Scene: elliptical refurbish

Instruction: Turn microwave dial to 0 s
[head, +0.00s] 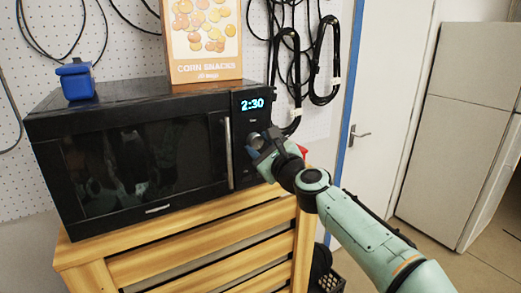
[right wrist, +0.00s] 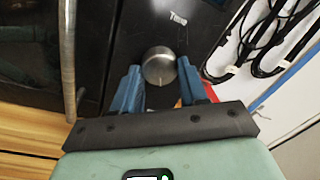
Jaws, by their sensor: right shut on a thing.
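The black microwave (head: 140,160) stands on a wooden slatted stand, and its display (head: 252,104) reads 2:30. The round silver dial (right wrist: 159,66) is on its control panel, below the display. My right gripper (head: 256,146) reaches the panel from the right and partly hides the dial in the head view. In the right wrist view, its two blue fingers (right wrist: 158,82) sit on either side of the dial, shut on it. A small light mark shows on the dial's lower face. My left gripper is not in view.
A corn snacks box (head: 203,40) and a blue object (head: 76,80) stand on top of the microwave. The vertical door handle (head: 228,152) is just left of the panel. Black cables (head: 322,60) hang on the pegboard. The wooden stand (head: 190,250) is below.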

